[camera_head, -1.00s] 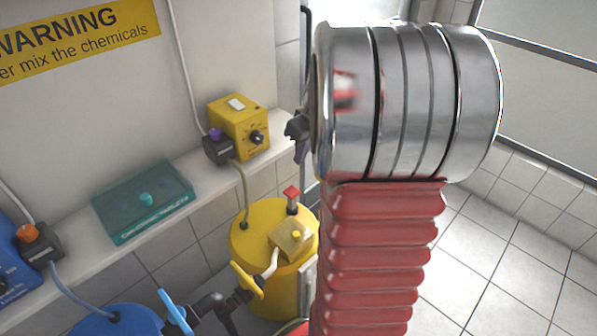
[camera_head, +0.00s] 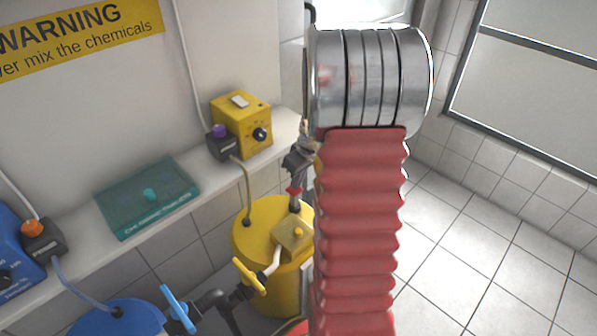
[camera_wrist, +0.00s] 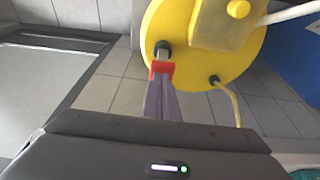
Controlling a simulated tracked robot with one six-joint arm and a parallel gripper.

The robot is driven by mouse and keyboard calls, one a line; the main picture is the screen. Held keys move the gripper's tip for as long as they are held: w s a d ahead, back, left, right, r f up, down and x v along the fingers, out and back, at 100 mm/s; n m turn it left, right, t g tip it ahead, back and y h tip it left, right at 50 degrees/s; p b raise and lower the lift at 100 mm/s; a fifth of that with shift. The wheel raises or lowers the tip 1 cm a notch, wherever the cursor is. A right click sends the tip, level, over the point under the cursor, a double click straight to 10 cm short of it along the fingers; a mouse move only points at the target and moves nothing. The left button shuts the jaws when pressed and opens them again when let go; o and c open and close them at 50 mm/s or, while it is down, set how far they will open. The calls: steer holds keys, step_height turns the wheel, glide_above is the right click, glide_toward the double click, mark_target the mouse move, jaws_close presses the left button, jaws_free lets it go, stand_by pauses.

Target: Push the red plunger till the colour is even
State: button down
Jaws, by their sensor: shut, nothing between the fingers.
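The red plunger (camera_head: 294,191) stands on a dark stem on top of the yellow tank (camera_head: 247,258). My gripper (camera_head: 296,164) is directly above the plunger in the head view, its fingers pointing down. In the wrist view the closed purple-grey fingers (camera_wrist: 162,80) reach the edge of the red plunger cap (camera_wrist: 162,67) and overlap it. The gripper is shut and empty. I cannot tell whether the fingertips touch the cap or hover just over it. My arm hides the right side of the tank.
A yellow control box (camera_head: 242,125) with a black dial sits on the shelf (camera_head: 185,205) beside a teal box (camera_head: 148,198). A blue tank (camera_head: 120,318) stands at lower left, with a yellow valve handle (camera_head: 249,277) and a blue one (camera_head: 177,309). Tiled floor (camera_head: 470,240) is clear at right.

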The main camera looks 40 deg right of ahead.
mark_target(298, 190)
steer(key=shift+f, duration=0.3)
step_height(298, 190, down, 5)
steer(key=shift+r, duration=0.1)
steer(key=shift+s+f, duration=0.1)
steer(key=shift+f, duration=0.1)
stand_by(0.3)
steer(key=shift+a, duration=0.1)
steer(key=shift+r, duration=0.3)
steer(key=w+v, duration=0.1)
steer(key=v, duration=1.2)
steer(key=shift+r, duration=0.5)
